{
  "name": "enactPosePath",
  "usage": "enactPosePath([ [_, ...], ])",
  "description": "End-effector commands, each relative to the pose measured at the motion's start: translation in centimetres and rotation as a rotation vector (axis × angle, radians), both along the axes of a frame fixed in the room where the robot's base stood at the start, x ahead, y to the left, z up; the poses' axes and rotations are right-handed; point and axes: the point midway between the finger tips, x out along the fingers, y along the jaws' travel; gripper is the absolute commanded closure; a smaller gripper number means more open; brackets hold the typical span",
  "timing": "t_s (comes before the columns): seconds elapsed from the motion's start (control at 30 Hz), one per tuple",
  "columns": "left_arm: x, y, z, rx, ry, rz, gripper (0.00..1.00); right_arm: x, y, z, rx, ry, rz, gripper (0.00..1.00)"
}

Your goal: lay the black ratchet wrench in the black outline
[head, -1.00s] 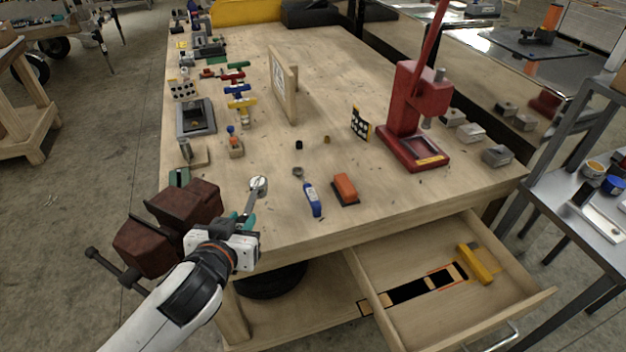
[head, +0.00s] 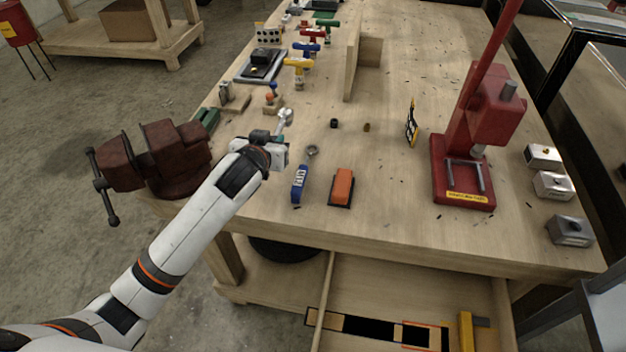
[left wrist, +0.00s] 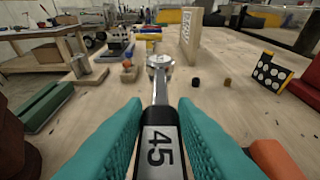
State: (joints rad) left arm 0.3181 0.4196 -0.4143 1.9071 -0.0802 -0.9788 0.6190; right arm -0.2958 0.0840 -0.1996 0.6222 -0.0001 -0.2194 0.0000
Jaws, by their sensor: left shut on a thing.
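My left gripper (head: 276,147) is shut on the black ratchet wrench and holds it over the left part of the workbench. In the left wrist view, the teal fingers (left wrist: 158,135) press on both sides of its black handle, marked 45. The wrench's silver round head (left wrist: 159,62) points away from me; it also shows in the head view (head: 286,116). The black outline (head: 370,328) is on the floor of the open drawer, low in the head view, with an orange outline (head: 425,335) next to it on the right. My right gripper is not in view.
A blue-handled tool (head: 300,184) and an orange-topped block (head: 341,186) lie near the bench's front edge. A red-brown vise (head: 160,158) is left of my arm. A red press (head: 472,150) stands at right. A yellow item (head: 466,332) lies in the drawer.

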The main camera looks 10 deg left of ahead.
Motion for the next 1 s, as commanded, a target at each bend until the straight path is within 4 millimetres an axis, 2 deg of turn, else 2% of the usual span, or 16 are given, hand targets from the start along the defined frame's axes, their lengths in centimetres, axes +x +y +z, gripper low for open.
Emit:
enactPosePath([
  [0.1, 1.1, 0.2, -1.3, -0.004, 0.0, 0.002, 1.0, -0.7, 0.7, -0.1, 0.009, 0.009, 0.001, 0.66],
  [0.27, 1.1, 0.2, -4.3, -0.004, 0.002, 0.001, 1.0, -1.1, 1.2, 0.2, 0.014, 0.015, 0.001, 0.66],
  [0.7, 1.1, 0.2, -9.5, -0.004, -0.001, -0.001, 1.0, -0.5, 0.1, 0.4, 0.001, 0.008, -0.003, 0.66],
  [1.0, 1.0, 0.1, -10.0, -0.005, -0.003, -0.002, 1.0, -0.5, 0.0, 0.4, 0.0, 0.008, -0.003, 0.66],
])
